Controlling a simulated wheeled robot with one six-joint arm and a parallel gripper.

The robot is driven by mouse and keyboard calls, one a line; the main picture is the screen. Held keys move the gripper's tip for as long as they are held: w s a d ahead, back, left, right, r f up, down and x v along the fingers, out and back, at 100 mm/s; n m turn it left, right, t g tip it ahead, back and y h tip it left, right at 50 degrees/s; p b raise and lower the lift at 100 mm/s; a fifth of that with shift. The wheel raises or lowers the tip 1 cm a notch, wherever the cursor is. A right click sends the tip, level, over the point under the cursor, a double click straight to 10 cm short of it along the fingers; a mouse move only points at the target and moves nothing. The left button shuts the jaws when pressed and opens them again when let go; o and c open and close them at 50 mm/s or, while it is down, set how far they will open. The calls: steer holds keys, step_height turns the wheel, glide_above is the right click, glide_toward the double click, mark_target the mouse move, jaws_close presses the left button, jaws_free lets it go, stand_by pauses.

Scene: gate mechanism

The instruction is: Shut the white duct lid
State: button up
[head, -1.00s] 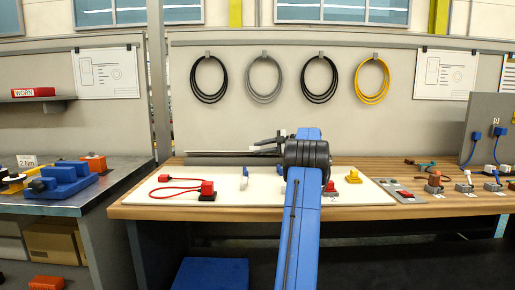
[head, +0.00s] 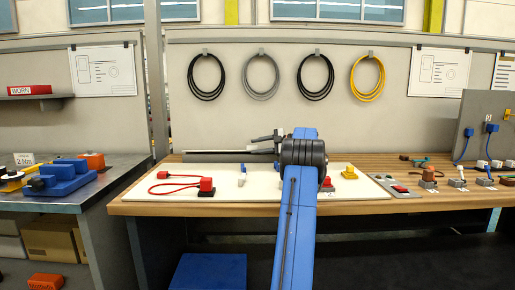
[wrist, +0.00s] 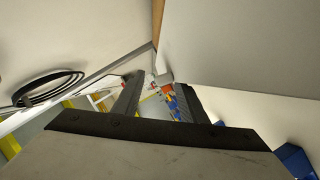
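In the head view a long grey duct (head: 215,158) lies along the back of the white board. A thin pale strip (head: 215,151) runs along its top, seen nearly edge-on; it may be the lid, and its angle is unclear. My gripper (head: 263,138) points left, just above the duct's right end. In the wrist view my gripper (wrist: 157,92) has its two dark fingers apart. A broad white panel (wrist: 245,45) fills the upper right, close to the right finger; I cannot tell if it is the lid. A small pale block shows between the fingers; contact is unclear.
The white board (head: 255,190) holds a red plug with its cable (head: 206,185) and a yellow part (head: 349,173). Several connectors stand right on the wooden bench. Cable coils hang on the back wall. A blue fixture (head: 65,178) sits on the left bench.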

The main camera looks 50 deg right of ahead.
steer(key=v, duration=1.7)
steer(key=shift+s, duration=0.2)
